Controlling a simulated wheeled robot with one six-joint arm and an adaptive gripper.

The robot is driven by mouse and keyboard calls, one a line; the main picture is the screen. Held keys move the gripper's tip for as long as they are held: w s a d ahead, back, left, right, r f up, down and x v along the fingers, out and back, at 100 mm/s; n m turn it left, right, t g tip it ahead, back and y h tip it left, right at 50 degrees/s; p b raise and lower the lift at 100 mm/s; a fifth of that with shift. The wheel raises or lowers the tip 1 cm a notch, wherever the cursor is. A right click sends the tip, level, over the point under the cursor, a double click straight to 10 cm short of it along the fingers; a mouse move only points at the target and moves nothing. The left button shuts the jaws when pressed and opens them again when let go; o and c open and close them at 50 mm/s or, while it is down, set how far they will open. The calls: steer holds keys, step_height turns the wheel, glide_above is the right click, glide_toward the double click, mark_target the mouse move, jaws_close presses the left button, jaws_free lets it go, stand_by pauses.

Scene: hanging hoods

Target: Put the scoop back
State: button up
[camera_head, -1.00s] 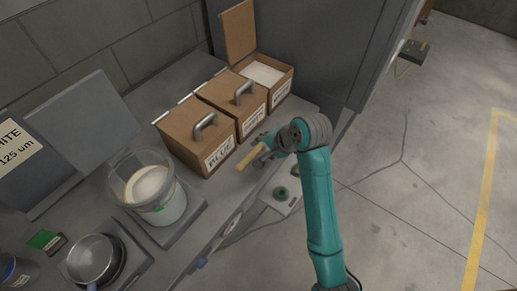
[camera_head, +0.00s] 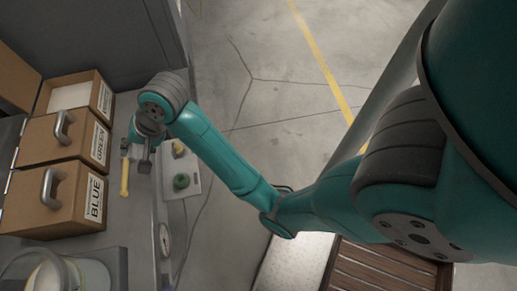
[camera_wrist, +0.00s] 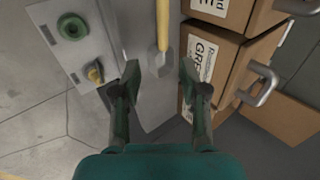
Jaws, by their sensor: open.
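The scoop has a yellow handle (camera_head: 125,179) and lies along the counter between the boxes and the counter edge. In the wrist view its yellow handle (camera_wrist: 163,24) runs out of the top of the picture, and a grey end points toward me. My gripper (camera_wrist: 158,72) is open, with one finger on each side of the line of the scoop. The grey end is close to the fingertips, and I cannot tell whether they touch. In the head view my gripper (camera_head: 143,150) is beside the handle, partly hidden by my wrist.
A closed BLUE box (camera_head: 55,200), a closed GREEN box (camera_head: 62,137) and an open box of white material (camera_head: 78,94) stand in a row. A panel with a green button (camera_head: 181,182) is on the counter's front. A clear bucket (camera_head: 85,272) stands at lower left.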

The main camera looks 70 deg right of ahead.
steer(key=s+f+n+t+h, duration=0.2)
steer(key=s+f+n+t, duration=0.15)
steer(key=s+f, duration=1.1)
steer(key=s+r+n+t+h, duration=0.1)
steer(key=s+r+n, duration=0.3)
steer(key=s, duration=0.7)
steer(key=s+r+n+t, duration=0.3)
steer(key=s+r, duration=0.3)
steer(key=s, duration=0.5)
steer(key=shift+s+d+n+t+h, duration=0.3)
steer(key=shift+d+n+t+h, duration=0.05)
steer(key=shift+d+t+h, duration=0.1)
